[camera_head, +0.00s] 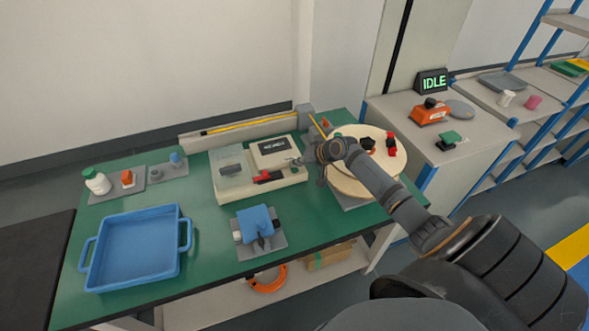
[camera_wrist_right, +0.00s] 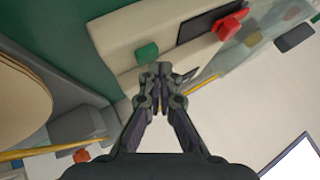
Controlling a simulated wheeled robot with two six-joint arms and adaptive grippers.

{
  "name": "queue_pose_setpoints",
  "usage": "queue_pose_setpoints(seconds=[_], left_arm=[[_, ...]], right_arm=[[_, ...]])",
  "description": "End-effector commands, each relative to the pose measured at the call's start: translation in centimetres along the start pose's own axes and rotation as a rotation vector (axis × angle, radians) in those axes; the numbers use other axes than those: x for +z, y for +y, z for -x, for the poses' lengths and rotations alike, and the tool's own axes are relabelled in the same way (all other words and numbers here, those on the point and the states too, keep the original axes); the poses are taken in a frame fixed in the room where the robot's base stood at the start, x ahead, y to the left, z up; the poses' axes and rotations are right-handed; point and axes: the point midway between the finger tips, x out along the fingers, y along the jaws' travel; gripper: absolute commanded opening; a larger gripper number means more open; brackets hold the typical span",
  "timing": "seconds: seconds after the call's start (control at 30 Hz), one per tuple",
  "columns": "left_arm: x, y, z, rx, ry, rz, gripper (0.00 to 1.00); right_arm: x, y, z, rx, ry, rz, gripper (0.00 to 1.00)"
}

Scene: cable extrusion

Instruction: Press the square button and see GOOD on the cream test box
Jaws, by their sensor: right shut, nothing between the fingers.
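The cream test box (camera_head: 285,188) stands on the green table in the head view. Its dark display (camera_head: 274,146) shows small text that I cannot read surely. In the right wrist view the box (camera_wrist_right: 118,35) carries a green square button (camera_wrist_right: 147,53), a dark panel (camera_wrist_right: 193,27) and a red part (camera_wrist_right: 230,25). My right gripper (camera_head: 298,161) is over the right end of the box. In the wrist view its shut, empty fingertips (camera_wrist_right: 162,76) appear just below the green button; I cannot tell whether they touch it. My left gripper is out of view.
A round wooden reel (camera_head: 352,187) lies right of the box, under my right arm. A yellow cable (camera_head: 270,121) runs along the rail behind. A blue tray (camera_head: 138,248) and a blue item (camera_head: 256,222) are in front. A sign (camera_head: 433,81) reads IDLE.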

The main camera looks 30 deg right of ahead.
Motion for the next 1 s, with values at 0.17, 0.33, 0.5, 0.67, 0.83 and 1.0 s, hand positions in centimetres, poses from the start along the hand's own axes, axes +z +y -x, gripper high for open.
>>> queue_pose_setpoints(seconds=[0.17,0.33,0.5,0.67,0.83,1.0], left_arm=[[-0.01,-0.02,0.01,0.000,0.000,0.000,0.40],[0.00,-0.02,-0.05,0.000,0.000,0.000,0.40],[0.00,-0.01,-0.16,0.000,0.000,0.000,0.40],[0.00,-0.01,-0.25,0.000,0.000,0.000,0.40],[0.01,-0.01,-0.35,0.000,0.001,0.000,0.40],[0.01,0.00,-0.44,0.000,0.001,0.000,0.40]], right_arm=[[-0.02,-0.01,0.02,0.000,0.000,0.000,0.00],[0.03,0.04,-0.05,0.000,0.000,0.000,0.00],[0.14,0.14,-0.20,0.000,0.000,0.000,0.00],[0.23,0.24,-0.33,0.000,0.000,0.000,0.00],[0.34,0.34,-0.48,0.000,0.000,0.000,0.00],[0.45,0.46,-0.62,0.000,0.000,-0.001,0.00]])
